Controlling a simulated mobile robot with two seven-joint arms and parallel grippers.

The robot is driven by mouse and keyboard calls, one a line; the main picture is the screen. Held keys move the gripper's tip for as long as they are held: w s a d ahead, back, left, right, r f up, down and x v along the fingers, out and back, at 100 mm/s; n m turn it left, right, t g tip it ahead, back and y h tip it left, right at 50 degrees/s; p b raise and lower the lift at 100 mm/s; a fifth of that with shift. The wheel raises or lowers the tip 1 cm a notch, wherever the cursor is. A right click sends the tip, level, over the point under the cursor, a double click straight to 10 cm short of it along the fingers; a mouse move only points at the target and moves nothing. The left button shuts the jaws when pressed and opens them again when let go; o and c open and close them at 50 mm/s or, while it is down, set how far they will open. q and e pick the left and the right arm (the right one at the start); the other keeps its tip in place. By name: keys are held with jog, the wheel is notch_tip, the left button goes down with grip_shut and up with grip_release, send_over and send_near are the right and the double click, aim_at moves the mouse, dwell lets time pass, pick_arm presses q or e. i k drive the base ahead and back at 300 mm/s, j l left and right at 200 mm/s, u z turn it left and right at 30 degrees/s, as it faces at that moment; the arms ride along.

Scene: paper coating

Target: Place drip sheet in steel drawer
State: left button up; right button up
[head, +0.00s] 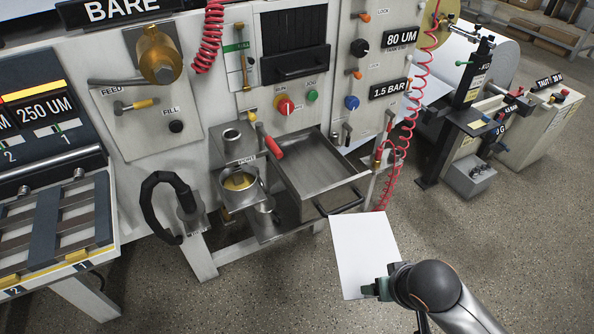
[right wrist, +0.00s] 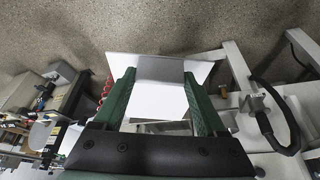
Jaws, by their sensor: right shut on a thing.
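The drip sheet (head: 364,250) is a white rectangular sheet in front of the machine in the head view. My right gripper (head: 378,288) is shut on its near edge and holds it above the floor. In the right wrist view, the sheet (right wrist: 158,100) spans between the two green fingers of the gripper (right wrist: 160,95). The steel drawer (head: 315,168) is pulled out and looks empty, with a black handle (head: 342,203) at its front. The sheet's far edge appears just in front of and below that handle; whether they touch is unclear. My left gripper is not in view.
A small pot (head: 239,185) with yellow liquid stands left of the drawer. A red-handled tool (head: 272,147) lies at the drawer's left rim. A coiled red hose (head: 401,140) hangs at its right. The floor (head: 500,250) at right is clear.

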aim_at(313, 170)
jog(key=k+j, duration=0.15)
jog(key=j, duration=0.2)
jog(key=k+j, duration=0.15)
jog(key=j, duration=0.25)
jog(key=i+j, duration=0.1)
jog(key=i, duration=0.4)
jog(key=i+j, duration=0.1)
jog(key=i, duration=0.35)
